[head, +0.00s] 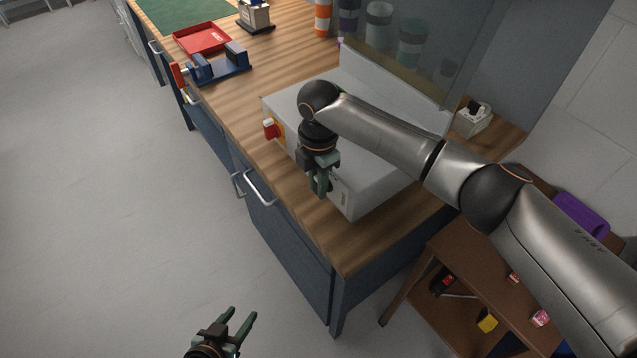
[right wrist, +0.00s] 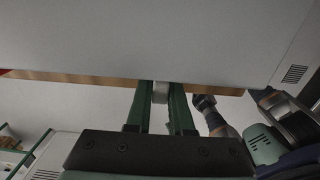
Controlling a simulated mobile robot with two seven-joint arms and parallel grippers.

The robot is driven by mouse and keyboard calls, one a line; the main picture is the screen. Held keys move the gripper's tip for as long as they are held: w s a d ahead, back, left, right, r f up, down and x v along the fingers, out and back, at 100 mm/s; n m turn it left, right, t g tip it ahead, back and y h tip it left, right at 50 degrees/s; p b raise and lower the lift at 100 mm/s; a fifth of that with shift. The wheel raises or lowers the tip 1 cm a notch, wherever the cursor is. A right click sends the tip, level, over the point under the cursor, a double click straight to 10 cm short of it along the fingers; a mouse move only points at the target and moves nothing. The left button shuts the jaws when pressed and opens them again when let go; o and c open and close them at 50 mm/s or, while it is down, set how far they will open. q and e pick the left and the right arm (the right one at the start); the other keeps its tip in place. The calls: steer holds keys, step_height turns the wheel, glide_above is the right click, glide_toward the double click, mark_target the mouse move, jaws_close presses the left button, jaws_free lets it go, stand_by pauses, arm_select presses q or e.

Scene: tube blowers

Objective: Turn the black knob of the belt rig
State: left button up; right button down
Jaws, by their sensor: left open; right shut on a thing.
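The belt rig (head: 349,192) is a pale grey metal box on the wooden bench. My right gripper (head: 322,190) is at its front face, pointing down, with its fingers close together. In the right wrist view my right gripper (right wrist: 161,90) is shut on a small grey part (right wrist: 160,92) next to the rig's pale panel (right wrist: 150,40). This part appears to be the knob; it looks grey here and is mostly hidden between the fingers. My left gripper (head: 240,322) is open and empty, over the floor in front of the bench.
A red switch on a yellow plate (head: 274,130) sits on the rig's front left. A blue vise-like fixture (head: 220,66) and a red tray (head: 202,40) lie farther along the bench. A brown shelf (head: 455,252) stands at the right. The floor at left is clear.

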steer(key=shift+d+f, duration=0.1)
steer(key=shift+d, duration=0.05)
stand_by(0.3)
steer(key=c, duration=0.8)
jaws_free()
step_height(320, 180, up, 13)
steer(key=shift+w+f+b, duration=0.1)
steer(key=shift+f+b, duration=0.1)
steer(key=shift+b, duration=0.45)
steer(key=shift+f, duration=0.1)
